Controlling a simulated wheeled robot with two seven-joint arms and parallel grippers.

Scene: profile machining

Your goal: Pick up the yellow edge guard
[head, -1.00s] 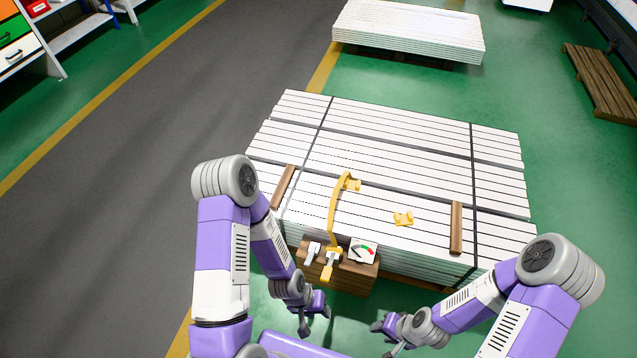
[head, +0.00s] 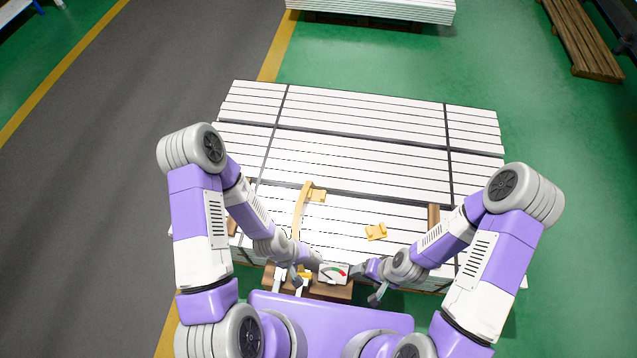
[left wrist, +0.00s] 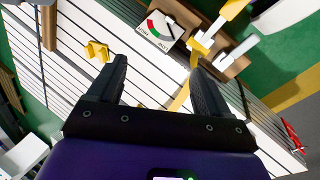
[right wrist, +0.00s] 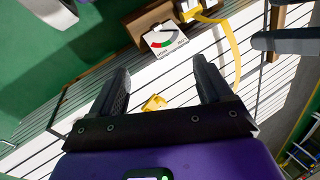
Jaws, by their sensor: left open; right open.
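The small yellow edge guard (head: 376,231) lies on top of the white panel stack (head: 350,150), near its front edge. It also shows in the left wrist view (left wrist: 97,51), left of the left fingers, and in the right wrist view (right wrist: 154,103), between the right fingers but apart from them. My left gripper (left wrist: 156,68) is open and empty, near the yellow strap. In the head view it is partly hidden near the wooden box. My right gripper (right wrist: 160,68) is open and empty; in the head view it is (head: 367,284) in front of the edge guard.
A wooden box (head: 335,291) with a gauge (head: 333,273) stands at the stack's front. Wooden battens lie on the stack's sides.

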